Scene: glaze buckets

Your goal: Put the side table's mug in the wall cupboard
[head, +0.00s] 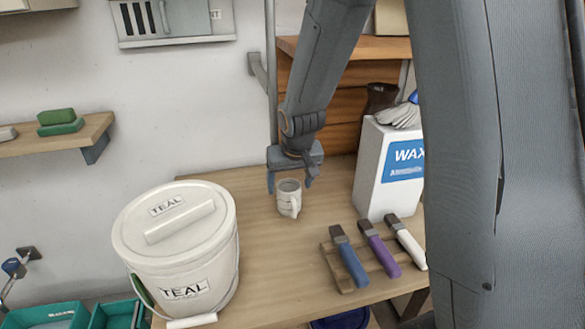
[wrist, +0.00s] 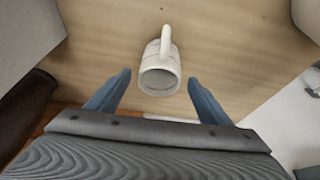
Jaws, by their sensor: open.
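A white mug (head: 289,198) stands upright on the wooden side table (head: 262,240) in the head view, its handle toward the front right. My gripper (head: 290,184) is just above and behind the mug, pointing down, with its fingers apart. In the wrist view the mug (wrist: 160,72) lies ahead of and between the two open blue-grey fingertips (wrist: 158,80), its handle pointing away from my gripper. I cannot tell whether a finger touches it. No cupboard that I can identify for sure is in view; a grey wall unit (head: 175,20) is cut off at the top left.
A white TEAL bucket (head: 180,250) with a lid stands left of the mug. A white WAX box (head: 388,170) with gloves on top stands to the right. Several coloured-handled tools lie on a wooden rack (head: 340,270) at the front right. A shelf (head: 75,140) holds green blocks.

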